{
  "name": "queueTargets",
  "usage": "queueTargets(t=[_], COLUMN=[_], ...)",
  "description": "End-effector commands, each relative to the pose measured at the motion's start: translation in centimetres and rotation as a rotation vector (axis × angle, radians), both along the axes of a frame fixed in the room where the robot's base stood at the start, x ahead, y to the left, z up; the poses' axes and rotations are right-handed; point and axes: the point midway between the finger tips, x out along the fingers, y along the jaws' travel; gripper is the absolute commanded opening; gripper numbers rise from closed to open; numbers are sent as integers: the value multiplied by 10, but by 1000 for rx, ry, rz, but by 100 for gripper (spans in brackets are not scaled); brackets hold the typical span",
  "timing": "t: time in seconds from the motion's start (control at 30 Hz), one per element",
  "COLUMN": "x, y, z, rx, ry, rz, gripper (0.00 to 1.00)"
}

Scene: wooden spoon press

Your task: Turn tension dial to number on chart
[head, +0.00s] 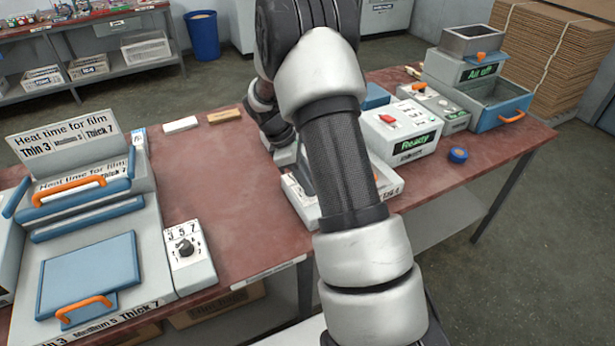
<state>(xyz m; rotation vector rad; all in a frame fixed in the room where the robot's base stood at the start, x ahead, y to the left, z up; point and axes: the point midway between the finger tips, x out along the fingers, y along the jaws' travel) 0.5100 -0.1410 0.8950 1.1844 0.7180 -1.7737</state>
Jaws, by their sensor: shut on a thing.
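My gripper (302,180) is low over a pale box (304,211) at the table's middle. My forearm covers most of the box and the fingertips, so the thing in my jaws is hidden. No dial shows on the visible part of this box, and its front print is too small to read. A chart board (66,139) at the left reads "Heat time for film", "Thin 3", "Medium 5", "Thick 7". A black dial (186,247) with 3, 5 and 7 around it sits on a box right of the blue-lidded machine. I see no readable tension label.
A "Ready" box (399,128) with a red part stands right of my arm. A blue tape roll (457,155) lies beside it. A machine marked "All off" (466,72) and a blue drawer stand at the right. The table (238,167) is bare left of my gripper.

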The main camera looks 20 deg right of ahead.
Motion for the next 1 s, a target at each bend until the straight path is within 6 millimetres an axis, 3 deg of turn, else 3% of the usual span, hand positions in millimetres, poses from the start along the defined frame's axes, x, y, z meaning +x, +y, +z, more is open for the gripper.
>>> queueTargets(t=[1.0], x=[5], y=[-6], z=[0], rx=[1], ry=[1], rz=[-902], gripper=[2])
